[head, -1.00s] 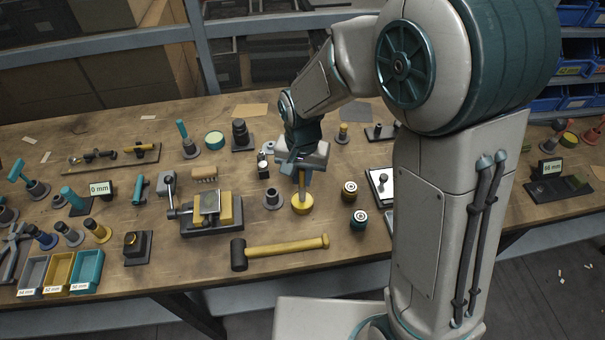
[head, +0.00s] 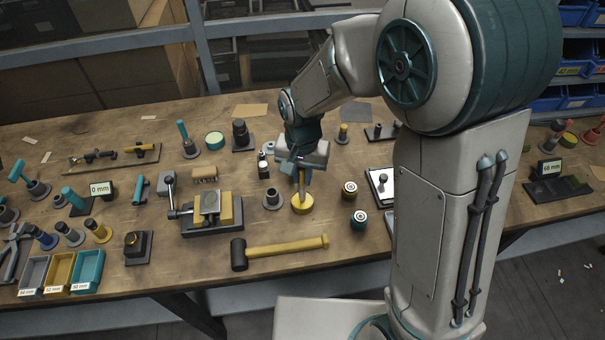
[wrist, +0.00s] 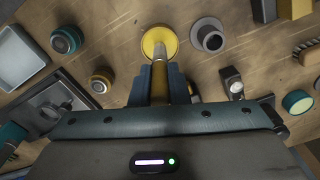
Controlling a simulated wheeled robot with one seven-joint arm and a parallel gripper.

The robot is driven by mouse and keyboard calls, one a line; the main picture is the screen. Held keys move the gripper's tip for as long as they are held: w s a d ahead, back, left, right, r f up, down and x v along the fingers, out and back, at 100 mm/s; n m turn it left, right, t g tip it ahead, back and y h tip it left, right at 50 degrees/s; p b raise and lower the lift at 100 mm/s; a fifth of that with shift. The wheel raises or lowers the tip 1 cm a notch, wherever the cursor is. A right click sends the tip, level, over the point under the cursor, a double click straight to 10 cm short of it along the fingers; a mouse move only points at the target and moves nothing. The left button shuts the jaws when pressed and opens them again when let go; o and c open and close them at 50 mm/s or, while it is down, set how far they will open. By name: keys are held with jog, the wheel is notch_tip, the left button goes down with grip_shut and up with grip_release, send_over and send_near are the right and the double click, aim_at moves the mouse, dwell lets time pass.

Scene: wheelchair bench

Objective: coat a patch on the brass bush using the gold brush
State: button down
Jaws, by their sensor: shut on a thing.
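My gripper (wrist: 160,84) points down over the bench and is shut on the handle of the gold brush (wrist: 158,70). The brush stands upright in a round yellow base or pot (wrist: 160,42); in the head view the yellow pot (head: 302,205) is just below my gripper (head: 302,178). The brush's lower end is hidden in or behind the pot. A dark block with a brass-coloured ring on top (head: 132,240), at the front left, may be the brass bush, but I cannot tell for sure.
A grey flanged bush (head: 272,199) stands close left of the pot. A yellow-handled hammer (head: 285,248) lies in front. A vise (head: 209,212) is at left; two small jars (head: 350,188) are at right. Bare wood lies between the pot and hammer.

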jog(key=shift+r+p, duration=2)
jog(key=shift+r, duration=1.15)
jog(key=c, duration=2)
grip_release()
jog(key=shift+c, duration=0.2)
grip_shut()
jog(key=shift+d+f, duration=0.1)
